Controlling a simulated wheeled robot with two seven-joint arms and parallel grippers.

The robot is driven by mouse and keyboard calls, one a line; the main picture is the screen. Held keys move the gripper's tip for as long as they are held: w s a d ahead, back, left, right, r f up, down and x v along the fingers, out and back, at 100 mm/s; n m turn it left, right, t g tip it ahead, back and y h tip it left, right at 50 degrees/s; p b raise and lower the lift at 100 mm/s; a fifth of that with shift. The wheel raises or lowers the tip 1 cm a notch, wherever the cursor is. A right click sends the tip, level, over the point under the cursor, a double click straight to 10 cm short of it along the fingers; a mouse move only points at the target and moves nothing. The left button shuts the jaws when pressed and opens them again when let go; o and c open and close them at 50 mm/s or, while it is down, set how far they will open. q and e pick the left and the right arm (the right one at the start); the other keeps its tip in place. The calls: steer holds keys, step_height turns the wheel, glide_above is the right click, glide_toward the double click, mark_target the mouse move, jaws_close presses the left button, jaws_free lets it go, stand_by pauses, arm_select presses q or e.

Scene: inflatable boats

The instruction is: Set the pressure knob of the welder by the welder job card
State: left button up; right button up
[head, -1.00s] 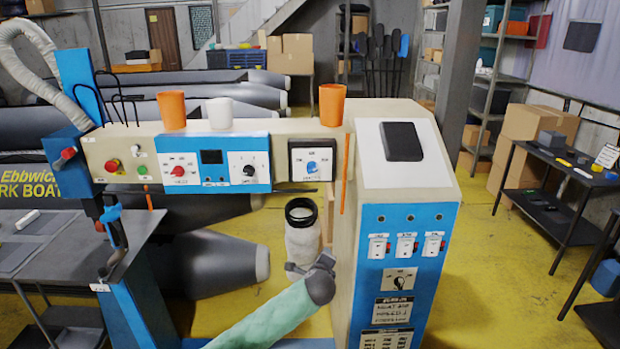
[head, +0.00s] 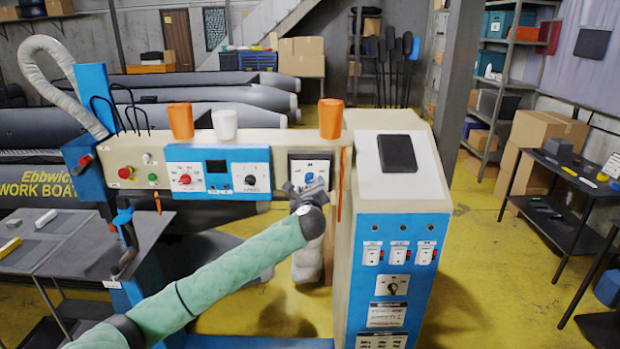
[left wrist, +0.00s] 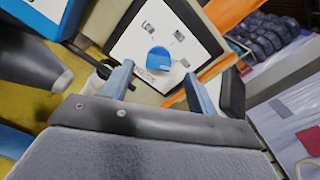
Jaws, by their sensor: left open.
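The blue pressure knob (head: 310,179) sits on a white plate (head: 298,168) at the right end of the welder's beam. In the left wrist view the knob (left wrist: 158,59) shows on its plate (left wrist: 133,47), with "LOW" printed at its upper left. My left gripper (head: 306,190) is just in front of the knob, covering the lower plate. In the left wrist view the open fingers (left wrist: 159,74) stand either side of the knob, apart from it.
A red knob (head: 185,179) and a black knob (head: 250,180) are on the blue panel to the left. Orange and white cups (head: 225,124) stand on the beam. The welder cabinet (head: 400,250) stands close right of the gripper. A side table (head: 130,240) is at left.

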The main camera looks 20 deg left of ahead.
mark_target(310, 181)
arm_select(q)
steer(key=p+x, duration=0.1)
steer(key=x, duration=0.2)
steer(key=shift+w+r, duration=0.1)
steer(key=shift+w+a+p, duration=0.15)
steer(key=shift+w+p, duration=0.15)
steer(key=shift+w, duration=0.1)
steer(key=c, duration=1)
